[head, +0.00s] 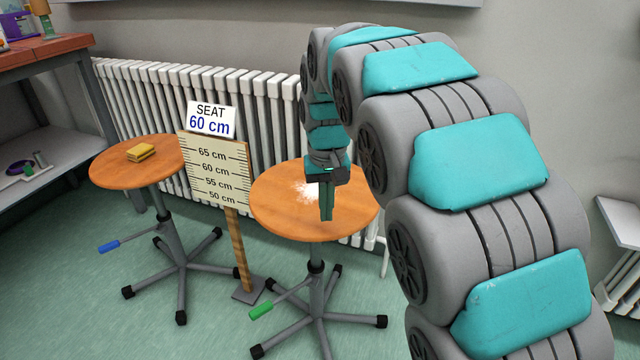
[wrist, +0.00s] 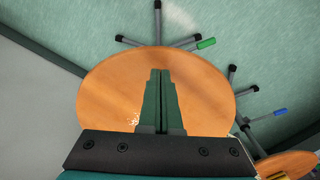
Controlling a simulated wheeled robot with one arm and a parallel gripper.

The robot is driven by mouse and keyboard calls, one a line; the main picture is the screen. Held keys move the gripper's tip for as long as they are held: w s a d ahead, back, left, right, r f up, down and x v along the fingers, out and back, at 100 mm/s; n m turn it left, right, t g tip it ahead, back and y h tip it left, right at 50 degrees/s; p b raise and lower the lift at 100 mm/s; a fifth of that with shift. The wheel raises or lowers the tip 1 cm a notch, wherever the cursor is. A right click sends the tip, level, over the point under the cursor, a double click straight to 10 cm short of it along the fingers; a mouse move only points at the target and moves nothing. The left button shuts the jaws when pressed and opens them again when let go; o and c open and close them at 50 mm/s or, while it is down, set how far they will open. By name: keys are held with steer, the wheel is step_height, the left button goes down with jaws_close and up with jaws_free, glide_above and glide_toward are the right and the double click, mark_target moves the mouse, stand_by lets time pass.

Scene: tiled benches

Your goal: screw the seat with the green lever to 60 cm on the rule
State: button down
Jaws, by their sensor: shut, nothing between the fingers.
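The stool with the green lever has a round wooden seat (head: 275,212) with a white powdery patch (head: 306,191) on it. Its green lever (head: 262,311) sticks out to the lower left under the seat; it also shows in the wrist view (wrist: 206,43). The rule (head: 215,172) is a board on a wooden post just left of this seat, marked 50 to 65 cm, with a card (head: 210,120) reading "SEAT 60 cm" on top. My gripper (head: 326,215) points down over the seat, fingers shut and empty. I cannot tell whether the fingertips touch the seat.
A second stool (head: 120,172) with a blue lever (head: 108,246) stands at the left, a yellow sponge-like block (head: 141,152) on its seat. A radiator (head: 150,98) lines the wall behind. A workbench (head: 45,52) is at the far left. Star-shaped stool feet spread over the green floor.

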steer(key=shift+f+b, duration=0.4)
steer(key=shift+f, duration=0.95)
steer(key=shift+a, duration=0.15)
steer(key=a, duration=0.4)
steer(key=a+p, duration=0.1)
steer(key=a, duration=0.2)
steer(key=shift+w+a+r, duration=0.1)
steer(key=shift+w+r, duration=0.05)
steer(key=shift+w, duration=0.15)
steer(key=shift+w+a+p, duration=0.45)
steer(key=shift+w+a, duration=0.25)
steer(key=shift+a, duration=0.3)
steer(key=shift+w+a+p, duration=0.45)
steer(key=shift+w+a, duration=0.3)
steer(key=shift+a, duration=0.2)
steer(key=shift+w+a+p, duration=0.45)
steer(key=shift+w+a, duration=0.25)
steer(key=shift+a, duration=0.3)
steer(key=shift+r+p, duration=0.4)
steer(key=shift+r, duration=0.8)
steer(key=b, duration=0.4)
glide_above(326, 229)
steer(key=shift+w, duration=0.1)
steer(key=shift+f, duration=0.3)
steer(key=shift+f, duration=0.35)
steer(key=shift+f+b, duration=0.35)
steer(key=shift+f, duration=0.6)
